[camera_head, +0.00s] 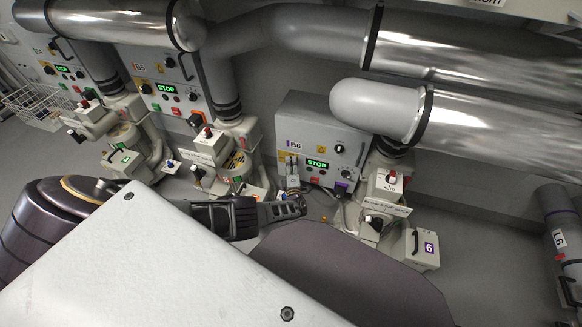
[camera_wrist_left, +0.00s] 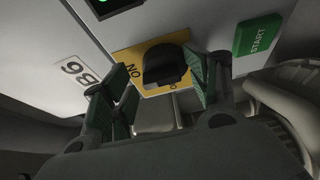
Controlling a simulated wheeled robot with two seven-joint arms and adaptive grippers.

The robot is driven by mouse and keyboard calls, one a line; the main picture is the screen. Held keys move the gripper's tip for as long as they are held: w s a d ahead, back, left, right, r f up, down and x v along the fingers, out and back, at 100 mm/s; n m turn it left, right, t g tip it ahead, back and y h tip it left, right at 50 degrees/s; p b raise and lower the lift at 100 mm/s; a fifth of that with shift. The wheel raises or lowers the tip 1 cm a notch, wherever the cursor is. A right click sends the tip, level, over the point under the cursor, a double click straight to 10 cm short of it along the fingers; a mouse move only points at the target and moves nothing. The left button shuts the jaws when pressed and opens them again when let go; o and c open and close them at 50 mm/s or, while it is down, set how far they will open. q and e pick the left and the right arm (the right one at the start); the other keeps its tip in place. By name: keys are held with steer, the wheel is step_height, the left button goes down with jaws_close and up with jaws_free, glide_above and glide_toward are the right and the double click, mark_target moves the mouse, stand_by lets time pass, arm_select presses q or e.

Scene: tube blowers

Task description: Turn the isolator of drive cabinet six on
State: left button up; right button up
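Drive cabinet B6 (camera_head: 322,131) is a grey box in the middle of the head view, with a green STOP display. In the left wrist view its isolator is a black knob (camera_wrist_left: 165,66) on a yellow plate (camera_wrist_left: 126,58) marked ON. The knob's exact setting is hard to tell. My left gripper (camera_head: 292,175) is at the left front of the cabinet. In the wrist view the gripper (camera_wrist_left: 162,92) is open, its green-padded fingers apart on either side of the knob, with no clear contact. The gripper seems to hide the isolator in the head view. My right gripper is not visible.
A green START button (camera_wrist_left: 258,35) sits right of the knob, and the B6 label (camera_wrist_left: 77,71) left of it. Cabinet B5 (camera_head: 163,80) stands to the left. A blower unit marked 6 (camera_head: 421,249) is at the right, with large metal pipes (camera_head: 460,115) above.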

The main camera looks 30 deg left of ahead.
arm_select(q)
steer(key=shift+s+d+f, duration=0.1)
steer(key=shift+s+d, duration=0.05)
steer(key=shift+d, duration=0.05)
steer(key=v, duration=1.1)
steer(key=shift+s, duration=0.25)
stand_by(0.7)
steer(key=shift+s+d, duration=0.1)
steer(key=shift+d, duration=0.05)
stand_by(0.5)
